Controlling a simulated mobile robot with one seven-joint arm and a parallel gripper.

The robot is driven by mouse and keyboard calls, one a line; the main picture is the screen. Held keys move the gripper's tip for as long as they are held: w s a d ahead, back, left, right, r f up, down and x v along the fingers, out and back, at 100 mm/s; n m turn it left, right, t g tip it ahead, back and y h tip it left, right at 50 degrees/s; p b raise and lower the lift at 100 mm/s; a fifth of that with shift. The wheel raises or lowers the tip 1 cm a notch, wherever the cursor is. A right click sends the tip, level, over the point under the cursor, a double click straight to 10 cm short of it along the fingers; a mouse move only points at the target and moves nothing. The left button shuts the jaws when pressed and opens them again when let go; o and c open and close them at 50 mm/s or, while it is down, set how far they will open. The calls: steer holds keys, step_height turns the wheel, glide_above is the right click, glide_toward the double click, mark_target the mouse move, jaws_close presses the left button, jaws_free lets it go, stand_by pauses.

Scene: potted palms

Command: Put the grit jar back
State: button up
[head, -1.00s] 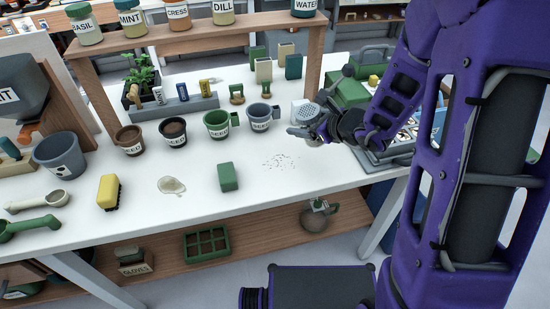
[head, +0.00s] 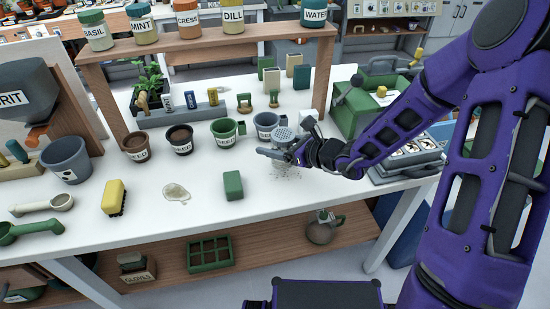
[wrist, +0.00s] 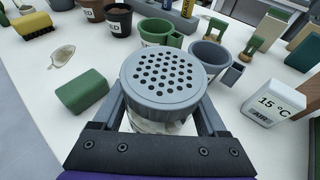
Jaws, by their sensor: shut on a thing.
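The grit jar (head: 284,133) has a grey perforated lid and is in my gripper (head: 285,150), above the right part of the white table. In the wrist view the jar's round lid (wrist: 163,78) faces the camera, with a pale, clear body partly seen below it. The two fingers of my gripper (wrist: 163,112) stand on either side of the jar and are shut on it.
A raised wooden shelf (head: 205,42) holds labelled jars, with a clear stretch between the DILL jar (head: 233,19) and the WATER jar (head: 314,12). Several seed pots line the table, including a grey one (head: 265,124) near my gripper. A green block (head: 233,185) lies in front.

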steer(key=shift+f+b, duration=0.4)
steer(key=shift+f, duration=1.45)
steer(key=shift+f, duration=0.1)
steer(key=shift+f, duration=0.15)
steer(key=o, duration=1.4)
steer(key=shift+o, duration=0.2)
steer(key=shift+r, duration=0.2)
steer(key=shift+s+d+r, duration=0.1)
steer(key=shift+d+r, duration=0.05)
steer(key=p+v, duration=0.2)
steer(key=v, duration=0.9)
steer(key=shift+s+d+r, duration=0.1)
steer(key=shift+s+d, duration=0.1)
steer(key=shift+s, duration=0.05)
